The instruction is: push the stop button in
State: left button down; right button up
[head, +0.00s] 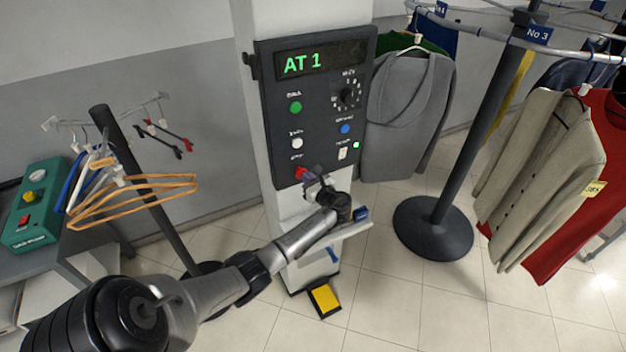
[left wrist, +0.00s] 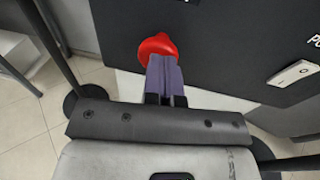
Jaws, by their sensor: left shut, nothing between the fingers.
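The red stop button (head: 300,173) sits low on the left of the dark control panel (head: 283,122), partly behind my left gripper. My left gripper (head: 311,175) is shut and empty, with its fingertips at the button. In the left wrist view the red mushroom-shaped button (left wrist: 157,46) is just past the tips of the closed purple fingers (left wrist: 163,62). The tips overlap its lower edge; I cannot tell whether they touch it or how far in it is. The panel display (head: 320,62) reads "AT 1". My right gripper is not in view.
The panel also carries a green button (head: 295,107), a white button (head: 297,143), a blue button (head: 345,128), a dial (head: 347,96) and a rocker switch (head: 342,154). A small shelf (head: 338,231) juts out below. Garment racks stand on both sides.

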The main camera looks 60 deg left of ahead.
pick_arm(q)
jog(key=w+d+r+p, duration=0.1)
jog(key=w+d+p, duration=0.1)
jog(key=d, duration=1.2)
jog(key=shift+p, duration=0.6)
jog(key=shift+a, duration=0.1)
